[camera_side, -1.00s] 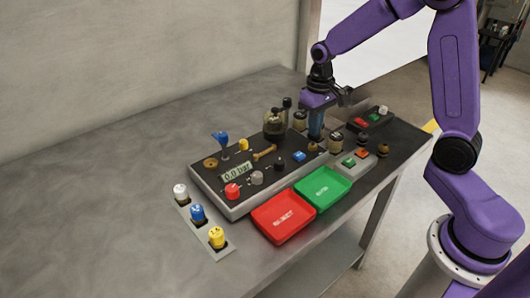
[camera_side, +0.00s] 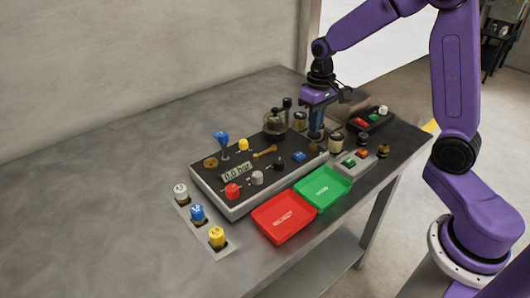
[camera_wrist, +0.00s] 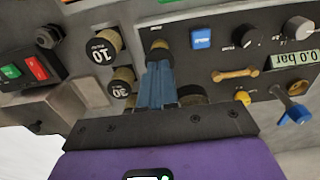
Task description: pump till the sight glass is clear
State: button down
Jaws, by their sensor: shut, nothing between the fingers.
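The control panel (camera_side: 215,190) lies on the bench, and its display (camera_side: 237,172) reads 0.0 bar; the display also shows inverted in the wrist view (camera_wrist: 293,60). A dark glass dome (camera_side: 275,122), apparently the sight glass, stands at the panel's back edge; whether its inside is clear cannot be told. My gripper (camera_side: 316,136) is shut and empty, pointing down at the panel's right end. In the wrist view its blue fingers (camera_wrist: 158,72) reach to a brass-rimmed round knob (camera_wrist: 159,50), perhaps the pump button. Whether they touch it cannot be told.
Brass-rimmed posts (camera_wrist: 105,45) stand close beside my fingers. A blue button (camera_wrist: 201,38) and a brass lever (camera_wrist: 236,74) are on the panel. Red (camera_side: 284,220) and green (camera_side: 323,189) trays lie in front. The bench's left side is clear.

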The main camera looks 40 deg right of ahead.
jog(key=shift+f, duration=1.3)
jog(key=shift+r, duration=1.65)
jog(key=shift+f, duration=0.15)
jog(key=shift+f, duration=1.5)
jog(key=shift+r, duration=3.05)
